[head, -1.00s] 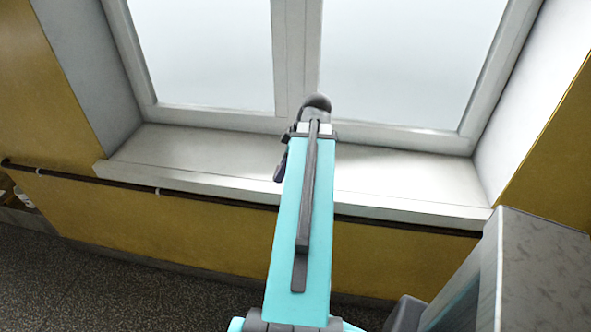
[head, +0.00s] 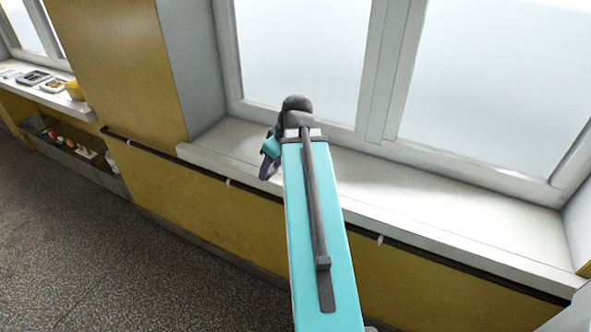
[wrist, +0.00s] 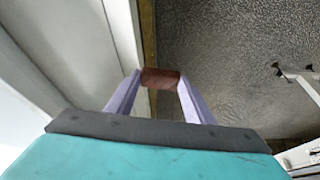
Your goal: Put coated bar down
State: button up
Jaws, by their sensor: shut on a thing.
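The coated bar (wrist: 160,78) is a small reddish-brown block in the wrist view. It sits between the two purple fingertips of my gripper (wrist: 160,84), which is shut on it. Beyond the bar the wrist view shows dark speckled floor and a pale sill edge. In the head view my teal arm reaches toward the window, and a small part of my gripper (head: 268,164) shows at its far end, left of the arm. The bar cannot be made out in the head view.
A bare window sill (head: 400,210) runs along the wall, with a dark rail (head: 300,205) below it. At far left, another sill holds trays (head: 53,86) and a yellow cup (head: 75,91), above a low shelf (head: 70,143) of several items. The floor at left is clear.

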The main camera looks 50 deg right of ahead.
jog(key=w+a+r, duration=0.2)
jog(key=w+a, duration=0.2)
jog(key=a, duration=0.6)
jog(key=w+a+r+m, duration=0.1)
jog(key=w+a, duration=0.3)
jog(key=a, duration=0.7)
jog(key=w+a+r, duration=0.4)
jog(key=w+a, duration=0.1)
jog(key=a, duration=0.6)
jog(key=shift+a+m+h, duration=0.15)
jog(key=shift+m+h, duration=0.15)
jog(key=shift+m, duration=0.1)
